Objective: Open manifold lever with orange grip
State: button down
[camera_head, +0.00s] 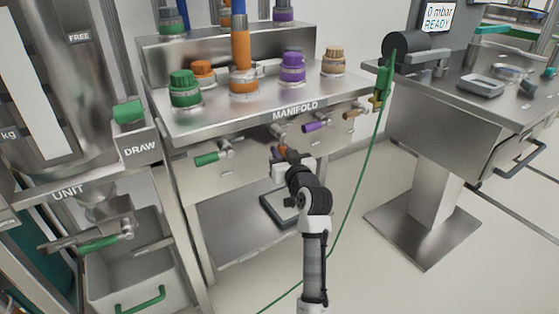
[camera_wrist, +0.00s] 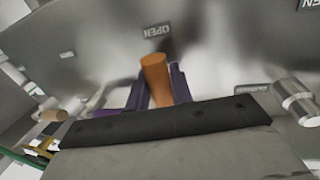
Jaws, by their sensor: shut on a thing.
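The manifold (camera_head: 222,119) has a row of levers on its front face under the "MANIFOLD" label. The orange grip (camera_head: 282,149) is partly hidden by my gripper (camera_head: 284,159) in the head view. In the wrist view the orange grip (camera_wrist: 155,75) points up toward an "OPEN" label that appears upside down. My gripper (camera_wrist: 158,90) is shut on it, with dark fingers on both sides. The lever's joint with the manifold is hidden.
A green lever (camera_head: 207,159) is left of my gripper; purple (camera_head: 315,126) and tan (camera_head: 353,114) levers are to the right. A green cable (camera_head: 364,165) hangs right of my arm.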

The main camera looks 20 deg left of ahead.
jog(key=shift+w+d+n, duration=0.15)
jog(key=shift+n, duration=0.15)
jog(key=c, duration=1.3)
grip_release()
jog(key=shift+o, duration=0.2)
